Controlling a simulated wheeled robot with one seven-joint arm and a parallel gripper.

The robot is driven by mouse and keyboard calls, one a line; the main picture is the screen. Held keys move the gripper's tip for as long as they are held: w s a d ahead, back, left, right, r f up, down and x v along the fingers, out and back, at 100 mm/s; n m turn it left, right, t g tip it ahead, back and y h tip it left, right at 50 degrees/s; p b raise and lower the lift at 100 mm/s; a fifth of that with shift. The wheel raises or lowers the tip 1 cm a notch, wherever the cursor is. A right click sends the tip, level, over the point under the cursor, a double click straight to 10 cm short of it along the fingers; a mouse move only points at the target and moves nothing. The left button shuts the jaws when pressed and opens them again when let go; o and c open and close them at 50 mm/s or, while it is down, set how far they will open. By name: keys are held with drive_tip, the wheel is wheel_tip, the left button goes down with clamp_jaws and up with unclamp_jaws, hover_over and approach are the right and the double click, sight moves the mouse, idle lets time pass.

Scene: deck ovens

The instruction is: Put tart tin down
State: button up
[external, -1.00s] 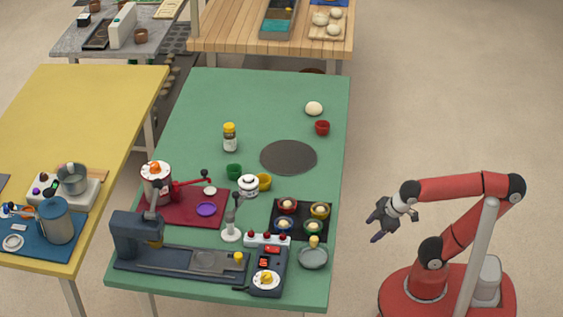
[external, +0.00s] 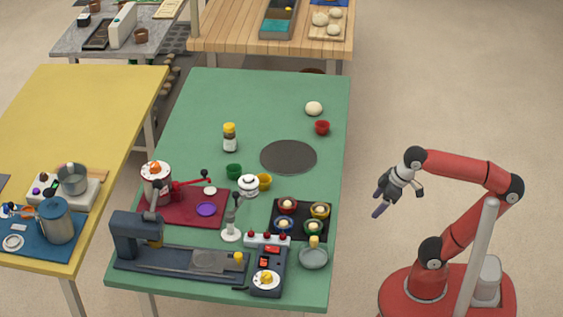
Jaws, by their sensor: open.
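Small coloured cups that look like tart tins stand on the green table. A red one (external: 322,127) is near the right edge, and a green one (external: 234,171) and a yellow one (external: 264,182) are near the middle. Several more, each with a pale filling, sit on a dark tray (external: 277,213). I cannot tell which one the task means. My gripper (external: 401,201) is open and appears empty, in the air to the right of the green table, apart from all the tins.
The green table (external: 200,110) holds a dark round disc (external: 288,157), a dough ball (external: 314,108), a yellow-capped jar (external: 230,138), a red mat (external: 180,212) and a dark press-like machine (external: 137,235). A grey bowl (external: 313,257) stands near the right edge. The table's far part is mostly clear.

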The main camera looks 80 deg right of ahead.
wheel_tip(320, 180, up, 8)
drive_tip(key=n+t+y+b, duration=0.7)
drive_tip(key=y, duration=0.2)
approach(328, 207)
wheel_tip(328, 207, up, 3)
drive_tip(key=w+a, duration=0.1)
drive_tip(key=w, duration=0.1)
drive_tip(key=shift+t, duration=0.4)
drive_tip(key=w+a+f, duration=0.1)
drive_tip(key=w, duration=0.1)
drive_tip(key=w+a+f+p, duration=0.1)
drive_tip(key=w+a+f, duration=0.2)
drive_tip(key=w+f, duration=0.1)
drive_tip(key=shift+w+a+f+p, duration=0.1)
drive_tip(key=shift+a+f+p, duration=0.15)
drive_tip(key=shift+a+p, duration=0.1)
drive_tip(key=shift+c, duration=0.3)
drive_tip(key=c, duration=1.1)
